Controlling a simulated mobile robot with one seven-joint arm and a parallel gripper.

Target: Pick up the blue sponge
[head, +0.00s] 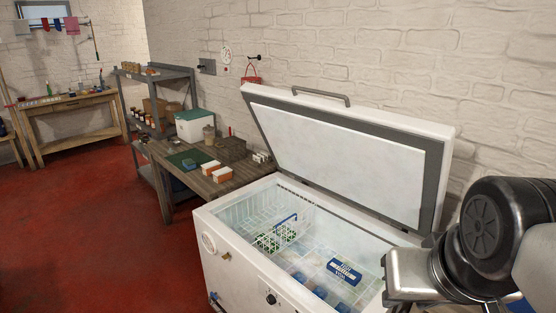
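A small dark blue block (189,164), which looks like the blue sponge, lies on a dark green mat (178,157) on the wooden workbench left of the freezer. It is small in the picture, so its material cannot be told. Part of my arm fills the lower right of the head view, over the right end of the freezer. My gripper's fingertips do not show, so I cannot tell whether it is open or shut.
An open white chest freezer (232,267) holds a wire basket (262,217), a blue labelled box (344,271) and several blue items. Red floor (90,220) is clear at left.

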